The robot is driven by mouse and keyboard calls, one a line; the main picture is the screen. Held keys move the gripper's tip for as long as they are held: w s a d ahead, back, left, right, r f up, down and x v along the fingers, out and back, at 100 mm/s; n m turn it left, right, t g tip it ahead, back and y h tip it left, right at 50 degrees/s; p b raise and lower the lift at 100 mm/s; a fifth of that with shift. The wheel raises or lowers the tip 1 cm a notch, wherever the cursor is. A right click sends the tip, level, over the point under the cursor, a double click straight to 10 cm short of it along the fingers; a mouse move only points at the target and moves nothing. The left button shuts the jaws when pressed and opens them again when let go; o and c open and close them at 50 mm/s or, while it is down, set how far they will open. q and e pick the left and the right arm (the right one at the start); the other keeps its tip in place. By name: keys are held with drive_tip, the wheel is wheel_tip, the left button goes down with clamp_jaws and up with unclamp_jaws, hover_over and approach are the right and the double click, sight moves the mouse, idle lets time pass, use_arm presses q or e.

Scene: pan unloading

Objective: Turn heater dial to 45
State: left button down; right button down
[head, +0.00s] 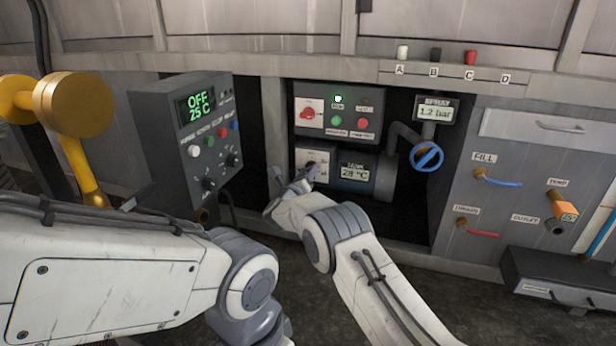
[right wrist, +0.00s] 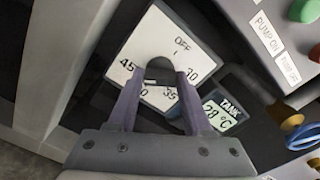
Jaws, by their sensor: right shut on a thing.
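The heater dial is a dark knob (right wrist: 160,68) on a white plate (right wrist: 148,38) marked OFF, 30, 35 and 45, with another mark partly covered by my finger. In the head view the plate (head: 325,158) sits low in the middle cabinet, left of the tank display. My right gripper (right wrist: 160,76) is shut on the knob, one finger on each side. In the head view the right gripper (head: 303,182) reaches the plate from below. Which mark the knob points at is hard to tell.
The tank display (head: 356,172) reads 28 °C. Above is a panel with a red switch (head: 312,111) and buttons. A control box (head: 190,150) reading OFF, 25 °C stands left. A blue valve wheel (head: 427,156) is on the right.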

drive_tip(key=shift+a+m, duration=0.1)
drive_tip(key=shift+m, duration=0.4)
drive_tip(key=shift+c, duration=1.6)
unclamp_jaws()
drive_tip(key=shift+s, duration=0.25)
drive_tip(key=p+v, duration=0.5)
drive_tip(key=v, duration=0.5)
drive_tip(key=shift+p, duration=0.3)
